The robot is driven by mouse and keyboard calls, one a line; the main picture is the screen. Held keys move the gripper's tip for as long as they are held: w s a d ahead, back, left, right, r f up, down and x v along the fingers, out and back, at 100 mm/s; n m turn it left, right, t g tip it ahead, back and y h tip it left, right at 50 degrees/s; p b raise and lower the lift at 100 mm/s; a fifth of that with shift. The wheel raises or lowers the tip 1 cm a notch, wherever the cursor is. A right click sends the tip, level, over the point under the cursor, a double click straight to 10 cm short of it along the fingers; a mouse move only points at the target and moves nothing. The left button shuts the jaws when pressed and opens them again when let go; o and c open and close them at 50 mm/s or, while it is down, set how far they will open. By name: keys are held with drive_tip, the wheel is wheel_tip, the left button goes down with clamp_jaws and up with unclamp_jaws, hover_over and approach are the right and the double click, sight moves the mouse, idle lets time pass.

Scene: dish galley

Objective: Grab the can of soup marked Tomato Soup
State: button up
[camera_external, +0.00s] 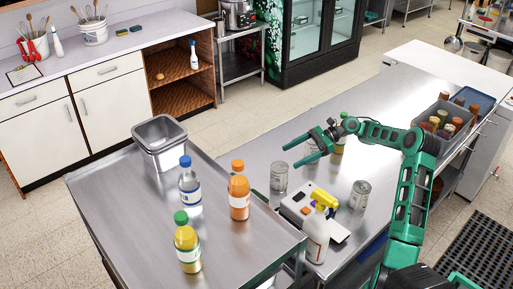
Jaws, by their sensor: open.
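A pale can (279,177) stands upright on the steel counter just below my gripper's tips in the picture. A second pale can (360,195) stands further right, beside a white flat object. The print on both cans is too small to read, so I cannot tell which is Tomato Soup. My gripper (291,156) is open and empty, its two green fingers pointing left above the counter. Something pale stands behind the fingers, partly hidden. I cannot see contact between the fingers and any can.
A white bottle (316,236) and a yellow object (324,198) are near the cans. Bottles with blue (190,188), orange (239,192) and green (187,244) caps stand on the left steel table. A grey bin (440,122) of bottles is right. The counter's far middle is clear.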

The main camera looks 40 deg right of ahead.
approach(271, 179)
drive_tip(key=x, duration=0.4)
drive_tip(key=shift+w+d+f, duration=0.25)
drive_tip(key=shift+x, duration=3.1)
drive_tip(key=shift+r, duration=0.1)
drive_tip(key=c, duration=1.5)
drive_tip(key=shift+r, duration=0.1)
